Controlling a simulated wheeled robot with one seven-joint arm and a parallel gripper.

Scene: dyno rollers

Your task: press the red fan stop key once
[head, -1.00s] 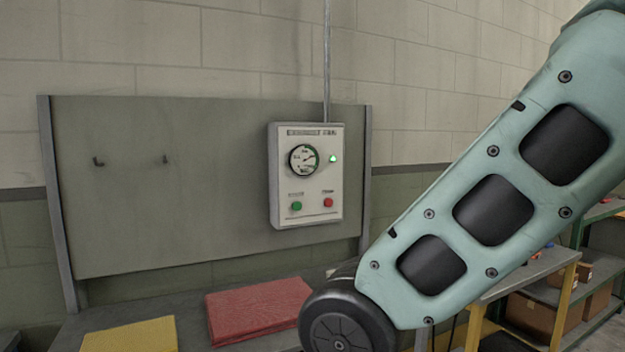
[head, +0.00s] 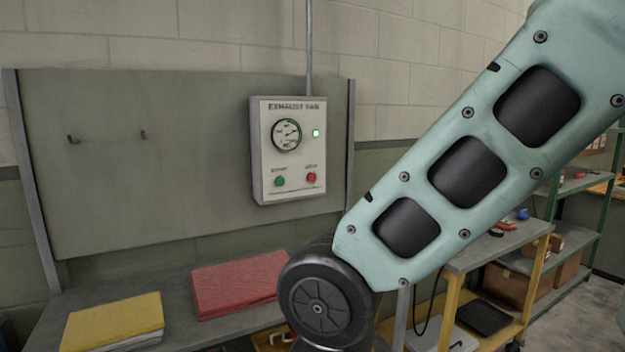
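The exhaust fan box (head: 291,150) is a pale grey box on a grey back panel, left of my arm in the head view. Its red stop key (head: 311,177) is a small round button at the lower right of its face. A green key (head: 279,181) sits to the left of the red one. A round gauge (head: 286,135) is above them, and a green lamp (head: 316,133) beside the gauge is lit. My arm crosses the right side of the view and does not cover the box. My gripper is not in view.
A grey bench (head: 181,286) below the panel holds a red folder stack (head: 238,284) and a yellow folder stack (head: 112,322). Two hooks are on the panel. A yellow-framed cart (head: 484,253) and a green shelf with boxes stand at the right.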

